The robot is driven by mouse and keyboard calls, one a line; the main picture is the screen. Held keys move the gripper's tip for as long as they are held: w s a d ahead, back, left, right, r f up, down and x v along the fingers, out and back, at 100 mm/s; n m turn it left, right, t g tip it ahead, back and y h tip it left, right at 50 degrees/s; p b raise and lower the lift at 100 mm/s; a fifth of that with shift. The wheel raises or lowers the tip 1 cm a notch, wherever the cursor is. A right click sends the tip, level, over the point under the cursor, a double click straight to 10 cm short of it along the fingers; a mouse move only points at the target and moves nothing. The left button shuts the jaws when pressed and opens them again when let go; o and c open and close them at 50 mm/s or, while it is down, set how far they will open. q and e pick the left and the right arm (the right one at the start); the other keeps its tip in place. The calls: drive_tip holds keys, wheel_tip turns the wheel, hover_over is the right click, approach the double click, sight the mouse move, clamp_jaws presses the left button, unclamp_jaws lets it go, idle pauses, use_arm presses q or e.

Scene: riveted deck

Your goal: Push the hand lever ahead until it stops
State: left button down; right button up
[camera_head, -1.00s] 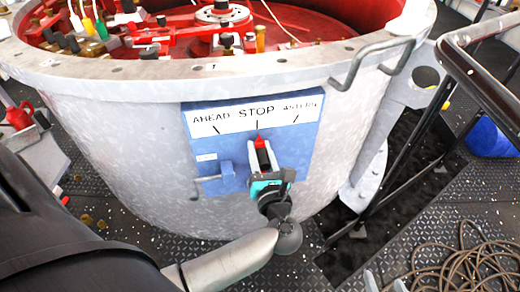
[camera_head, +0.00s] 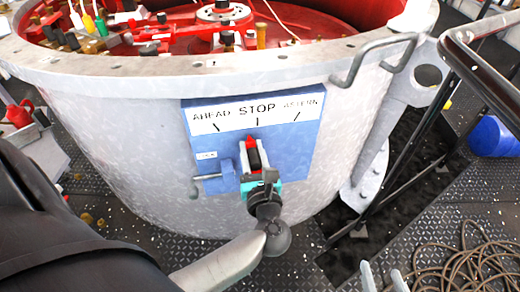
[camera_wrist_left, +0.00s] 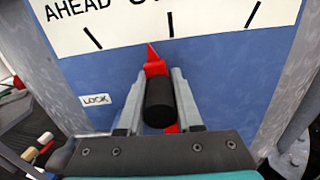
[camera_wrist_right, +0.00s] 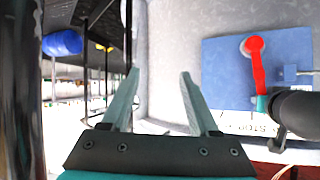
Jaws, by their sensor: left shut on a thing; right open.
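The hand lever (camera_head: 250,143), red with a black grip, stands on a blue panel (camera_head: 309,160) under a white AHEAD–STOP–ASTERN scale (camera_head: 257,110). Its red tip points slightly left of the STOP mark, towards AHEAD. In the left wrist view the tip (camera_wrist_left: 152,52) lies between the AHEAD and STOP marks, nearer STOP. My left gripper (camera_wrist_left: 160,80) is shut around the black grip (camera_wrist_left: 159,102), one finger on each side. It hides the lower lever in the head view. The red lever also shows in the right wrist view (camera_wrist_right: 257,66). My right gripper (camera_wrist_right: 158,75) is open and empty, away from the panel.
A blue bracket with a grey pin (camera_head: 210,177) sits left of the lever, below a LOCK label (camera_head: 206,155). A bent grey handle (camera_head: 372,50) and black railing (camera_head: 476,70) stand right. Coiled rope (camera_head: 465,265) lies on the deck at lower right.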

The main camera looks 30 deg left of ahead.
use_arm(q)
drive_tip(key=shift+s+a+f+n, duration=0.15)
drive_tip(key=shift+s+a+n, duration=0.35)
drive_tip(key=shift+s+a, duration=0.25)
use_arm(e)
drive_tip(key=shift+w+a+r+t+y, duration=0.15)
drive_tip(key=shift+a+r+t+y, duration=0.05)
drive_tip(key=shift+a+t+y, duration=0.25)
use_arm(q)
drive_tip(key=c, duration=0.6)
unclamp_jaws()
use_arm(e)
drive_tip(key=shift+a, duration=0.1)
use_arm(q)
drive_tip(key=shift+w+d, duration=0.1)
drive_tip(key=shift+d, duration=0.05)
